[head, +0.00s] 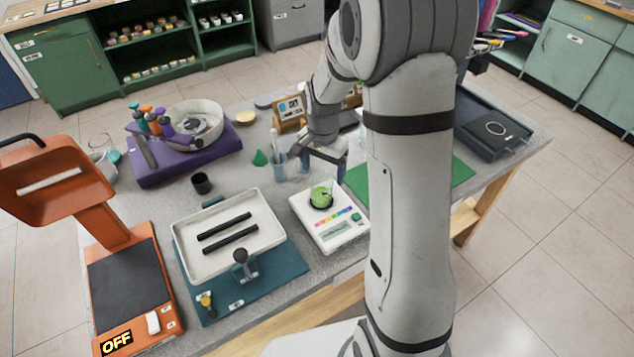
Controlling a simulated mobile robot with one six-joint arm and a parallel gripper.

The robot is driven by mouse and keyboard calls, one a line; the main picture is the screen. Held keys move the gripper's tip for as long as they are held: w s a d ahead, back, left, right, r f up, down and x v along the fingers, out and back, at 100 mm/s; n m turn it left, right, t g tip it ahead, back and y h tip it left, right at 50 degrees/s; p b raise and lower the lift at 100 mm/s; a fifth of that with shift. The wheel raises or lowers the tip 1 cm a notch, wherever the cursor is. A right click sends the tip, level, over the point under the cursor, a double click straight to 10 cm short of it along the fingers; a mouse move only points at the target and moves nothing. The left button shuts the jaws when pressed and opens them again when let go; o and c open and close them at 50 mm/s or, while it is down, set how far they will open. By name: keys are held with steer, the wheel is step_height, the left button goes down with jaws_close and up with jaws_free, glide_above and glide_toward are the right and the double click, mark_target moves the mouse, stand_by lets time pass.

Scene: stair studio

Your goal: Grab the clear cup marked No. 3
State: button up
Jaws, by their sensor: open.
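A small clear, bluish cup (279,166) stands on the grey table just left of my gripper, with a thin stick rising from it. A clear beaker with green contents (321,194) sits on a white scale (330,228), below and in front of the gripper in the picture. Other clear glassware (101,146) stands at the table's far left. I cannot read a No. 3 on any of these. My gripper (324,171) is open and points down behind the beaker. Nothing shows between its fingers, though my arm hides part of the area to the right.
A white tray with two black bars (189,250) and a blue-green mat (262,285) lie left of the scale. An orange machine (130,285) stands far left. A green mat (452,178) is right.

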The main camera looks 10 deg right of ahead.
mark_target(322, 189)
steer(key=shift+a+f+p, duration=0.1)
steer(key=shift+f+p, duration=0.95)
steer(key=shift+f, duration=3.25)
steer(key=shift+c, duration=0.4)
steer(key=c, duration=1.1)
steer(key=shift+r, duration=0.15)
